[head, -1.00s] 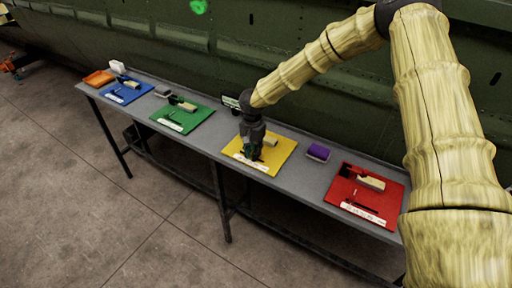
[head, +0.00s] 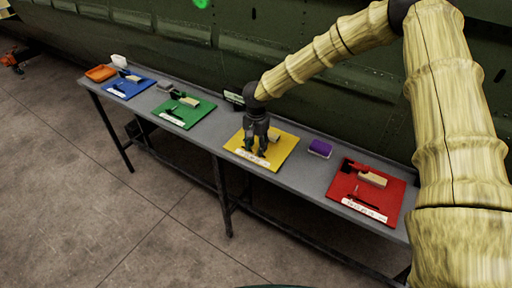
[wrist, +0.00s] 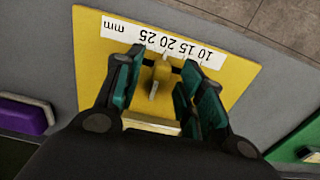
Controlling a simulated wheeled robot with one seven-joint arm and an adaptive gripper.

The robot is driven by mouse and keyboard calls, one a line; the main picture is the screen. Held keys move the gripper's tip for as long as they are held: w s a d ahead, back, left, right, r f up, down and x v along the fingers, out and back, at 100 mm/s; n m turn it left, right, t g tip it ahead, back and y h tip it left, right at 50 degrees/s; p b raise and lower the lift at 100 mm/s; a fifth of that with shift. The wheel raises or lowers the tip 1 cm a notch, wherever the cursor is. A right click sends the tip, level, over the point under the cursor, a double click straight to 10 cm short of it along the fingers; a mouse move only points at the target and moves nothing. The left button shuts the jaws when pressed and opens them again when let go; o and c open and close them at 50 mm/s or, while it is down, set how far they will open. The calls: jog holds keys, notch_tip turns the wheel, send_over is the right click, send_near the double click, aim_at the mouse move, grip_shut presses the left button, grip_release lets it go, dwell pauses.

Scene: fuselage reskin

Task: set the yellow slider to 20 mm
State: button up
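The yellow board (head: 284,154) lies on the bench and shows from above in the wrist view (wrist: 90,70). A white scale strip (wrist: 120,30) marked in mm runs along its edge, upside down in the wrist view. A small tan slider knob (wrist: 161,74) stands near the strip. A pale block (wrist: 150,124) lies behind it, partly hidden by my gripper. My gripper (wrist: 158,80) points down over the board, open, with one finger on each side of the knob and gaps visible. I cannot tell the exact scale reading. In the head view my gripper (head: 257,150) hides the knob.
A red board (head: 395,198) and a purple block (head: 320,147) lie to the right on the grey bench (head: 300,180). Green (head: 205,107) and blue (head: 138,88) boards and an orange tray (head: 100,72) lie to the left. The dark green fuselage (head: 200,50) stands behind the bench.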

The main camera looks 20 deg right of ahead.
aim_at(256, 148)
notch_tip(256, 148, up, 11)
dwell(0.4)
dwell(0.4)
